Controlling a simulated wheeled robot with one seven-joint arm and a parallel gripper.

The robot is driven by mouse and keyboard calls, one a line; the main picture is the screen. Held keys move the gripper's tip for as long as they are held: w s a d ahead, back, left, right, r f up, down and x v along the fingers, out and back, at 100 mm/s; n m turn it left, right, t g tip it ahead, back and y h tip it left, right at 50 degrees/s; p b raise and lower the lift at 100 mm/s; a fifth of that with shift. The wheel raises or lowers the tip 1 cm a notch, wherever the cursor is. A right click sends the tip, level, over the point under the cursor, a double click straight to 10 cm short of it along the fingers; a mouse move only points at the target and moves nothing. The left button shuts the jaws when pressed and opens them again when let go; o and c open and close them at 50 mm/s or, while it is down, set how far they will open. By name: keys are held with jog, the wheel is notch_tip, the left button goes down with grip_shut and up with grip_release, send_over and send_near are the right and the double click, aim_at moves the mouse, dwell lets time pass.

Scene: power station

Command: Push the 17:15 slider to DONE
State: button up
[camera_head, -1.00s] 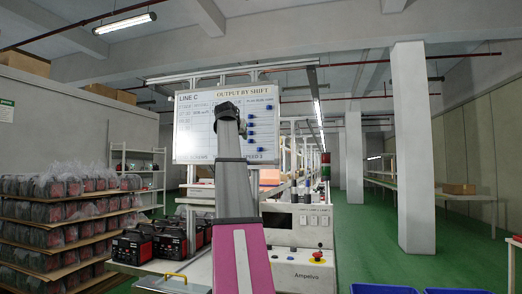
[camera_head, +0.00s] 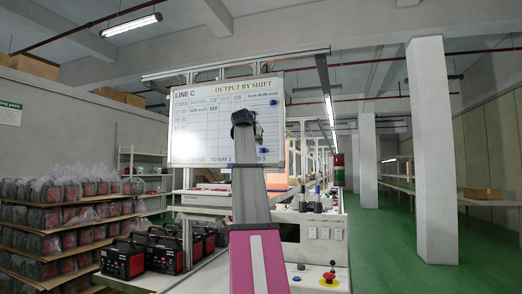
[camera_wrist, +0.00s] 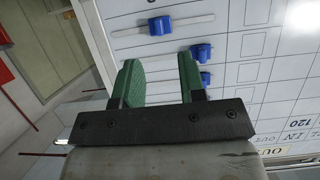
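A white board (camera_head: 205,120) headed "OUTPUT BY SHIFT" and "LINE C" stands ahead in the head view. Blue sliders show at its right side, one at the upper right (camera_head: 273,102) and one low down. The row times are too small to read, so I cannot tell which slider is 17:15. My gripper (camera_head: 243,118) is in front of the board's right half and hides part of the slider column. In the wrist view, the green fingers (camera_wrist: 160,84) are apart with nothing between them. A blue slider (camera_wrist: 160,25) on a pale slot lies beyond the fingertips; two more sit near the right finger.
A work table carries black and red power units (camera_head: 123,258) below left of the board. A white control box with a red emergency button (camera_head: 329,277) stands at lower right. Shelves of bagged units (camera_head: 60,215) are at left. A white pillar (camera_head: 431,150) and green floor are at right.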

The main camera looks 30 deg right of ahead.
aim_at(261, 149)
jog(key=x, duration=0.7)
jog(key=shift+d, duration=0.2)
jog(key=shift+f, duration=0.1)
grip_shut()
